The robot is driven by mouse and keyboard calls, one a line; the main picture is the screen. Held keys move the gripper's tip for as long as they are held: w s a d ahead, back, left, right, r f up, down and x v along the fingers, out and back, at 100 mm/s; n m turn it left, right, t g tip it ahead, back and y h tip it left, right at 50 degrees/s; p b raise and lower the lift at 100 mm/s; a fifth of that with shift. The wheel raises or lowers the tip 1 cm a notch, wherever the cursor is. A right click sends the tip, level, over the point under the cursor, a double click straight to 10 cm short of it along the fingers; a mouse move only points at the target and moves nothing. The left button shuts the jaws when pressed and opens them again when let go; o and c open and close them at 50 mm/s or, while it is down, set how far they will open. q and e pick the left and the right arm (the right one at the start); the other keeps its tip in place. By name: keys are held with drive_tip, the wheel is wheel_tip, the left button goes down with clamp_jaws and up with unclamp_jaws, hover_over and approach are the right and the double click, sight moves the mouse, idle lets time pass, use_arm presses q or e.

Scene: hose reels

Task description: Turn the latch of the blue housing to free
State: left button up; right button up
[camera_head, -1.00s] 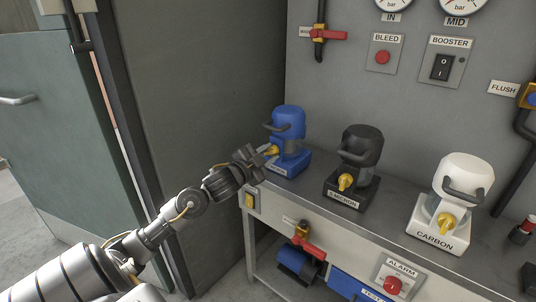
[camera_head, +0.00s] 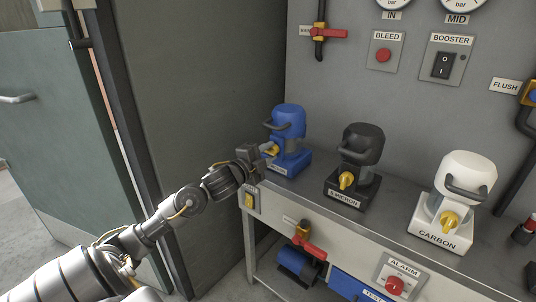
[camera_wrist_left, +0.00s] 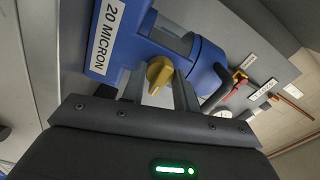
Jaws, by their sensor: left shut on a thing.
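The blue housing (camera_head: 288,122) stands on its blue base at the left end of the bench, and its grey handle faces front. It also shows in the left wrist view (camera_wrist_left: 206,66), tilted, with a "20 MICRON" label. Its yellow latch (camera_head: 271,149) is on the front of the base, partly hidden by my gripper in the head view. In the left wrist view the yellow latch (camera_wrist_left: 159,73) lies between the two fingers. My left gripper (camera_head: 266,152) is shut on the latch, reaching it from the left front. My right gripper is in neither view.
A black housing (camera_head: 362,144) and a white "CARBON" housing (camera_head: 466,177), each with a yellow latch, stand farther right on the bench (camera_head: 395,200). A red-handled valve (camera_head: 310,248) sits below the bench edge. A grey wall panel (camera_head: 200,90) rises behind my left arm.

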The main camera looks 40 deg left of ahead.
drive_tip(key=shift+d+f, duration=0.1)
use_arm(q)
drive_tip(key=o, duration=1)
drive_tip(key=shift+s, duration=0.1)
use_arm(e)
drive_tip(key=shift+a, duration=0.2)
use_arm(q)
drive_tip(key=shift+s, duration=0.3)
drive_tip(key=s, duration=1)
drive_tip(key=shift+d, duration=0.1)
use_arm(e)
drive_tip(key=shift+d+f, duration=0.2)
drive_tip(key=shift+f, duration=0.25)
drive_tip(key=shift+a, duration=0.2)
